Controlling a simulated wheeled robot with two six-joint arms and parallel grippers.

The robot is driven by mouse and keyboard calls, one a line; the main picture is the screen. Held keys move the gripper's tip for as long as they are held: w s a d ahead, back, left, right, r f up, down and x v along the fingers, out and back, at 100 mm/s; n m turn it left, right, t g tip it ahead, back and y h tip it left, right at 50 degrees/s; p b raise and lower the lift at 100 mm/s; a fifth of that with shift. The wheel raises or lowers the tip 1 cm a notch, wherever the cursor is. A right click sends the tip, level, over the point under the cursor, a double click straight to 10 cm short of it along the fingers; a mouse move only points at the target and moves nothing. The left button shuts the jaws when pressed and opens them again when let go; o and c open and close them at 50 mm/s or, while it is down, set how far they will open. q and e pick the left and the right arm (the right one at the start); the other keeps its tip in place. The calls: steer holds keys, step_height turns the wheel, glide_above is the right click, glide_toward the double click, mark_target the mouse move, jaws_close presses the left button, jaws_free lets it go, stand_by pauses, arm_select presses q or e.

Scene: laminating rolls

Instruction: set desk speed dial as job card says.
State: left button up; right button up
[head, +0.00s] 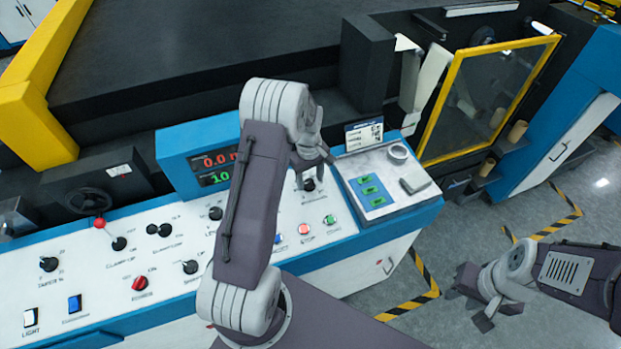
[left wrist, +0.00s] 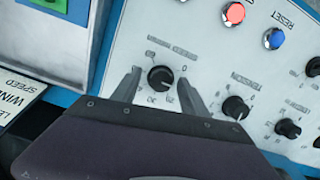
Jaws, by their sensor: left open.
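The speed dial is a black knob (head: 309,185) on the white sloped desk panel. In the left wrist view the knob (left wrist: 160,78) has a ring of numbers around it. My left gripper (head: 312,168) is above it, and in the left wrist view its open fingers (left wrist: 160,80) stand on either side of the knob; I cannot tell whether they touch it. The display (head: 216,168) shows red 0.0 above a green 10, partly cut off by my arm. My right gripper (head: 484,304) hangs over the floor, away from the desk.
Near the dial are a red button (head: 305,229), a green button (head: 330,220) and a blue button (left wrist: 274,39). Other black knobs, such as the tension knob (left wrist: 236,108), sit close by.

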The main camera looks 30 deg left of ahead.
arm_select(q)
steer(key=shift+s+a+f, duration=0.2)
steer(key=shift+s+f, duration=0.05)
steer(key=shift+f, duration=0.05)
steer(key=shift+w+d, duration=0.1)
steer(key=shift+d, duration=0.1)
steer(key=shift+c, duration=0.3)
steer(key=shift+w, duration=0.1)
steer(key=c, duration=1)
jaws_close()
arm_select(e)
steer(key=shift+s+r, duration=0.1)
steer(key=shift+s, duration=0.1)
